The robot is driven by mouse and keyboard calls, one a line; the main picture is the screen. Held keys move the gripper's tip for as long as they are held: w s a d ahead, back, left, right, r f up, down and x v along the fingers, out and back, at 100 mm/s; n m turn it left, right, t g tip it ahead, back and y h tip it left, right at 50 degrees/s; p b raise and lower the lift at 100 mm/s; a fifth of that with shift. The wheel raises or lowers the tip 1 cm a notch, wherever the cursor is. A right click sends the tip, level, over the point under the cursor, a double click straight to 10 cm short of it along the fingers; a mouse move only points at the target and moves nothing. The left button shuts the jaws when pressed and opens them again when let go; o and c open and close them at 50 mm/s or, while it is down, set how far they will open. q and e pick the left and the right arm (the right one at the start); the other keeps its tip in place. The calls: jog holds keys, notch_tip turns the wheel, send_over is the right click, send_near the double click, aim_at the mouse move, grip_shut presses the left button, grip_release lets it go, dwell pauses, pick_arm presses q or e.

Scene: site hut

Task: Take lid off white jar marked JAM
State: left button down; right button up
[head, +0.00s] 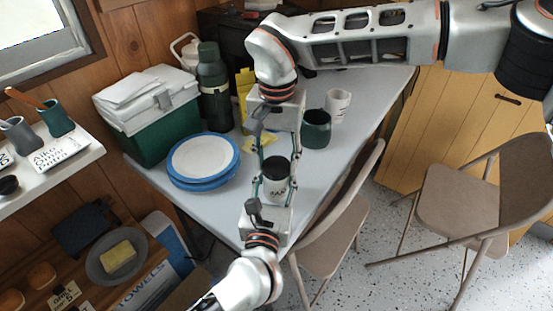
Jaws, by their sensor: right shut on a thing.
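The white jar (275,191) with a black lid (276,166) stands upright over the front part of the grey table (225,208). Dark lettering on its front is partly readable. My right gripper (277,160) reaches in from the top of the picture, its fingers on either side of the lid; it is shut on the lid. My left gripper (275,188) comes up from the bottom, its fingers on either side of the jar body. I cannot tell whether they touch the jar. The lid appears to sit on the jar.
Blue-rimmed plates (203,158) are stacked left of the jar. A dark green mug (316,128) and a white mug (338,105) stand behind right. A green cooler (150,135) and flask (213,90) stand at the back. Folding chairs (335,235) (470,200) are at right.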

aim_at(277, 165)
jog(key=shift+r, duration=0.3)
jog(key=shift+r, duration=0.85)
jog(key=shift+r, duration=2)
pick_arm(q)
jog(key=c, duration=1.2)
grip_release()
jog(key=shift+o, duration=0.2)
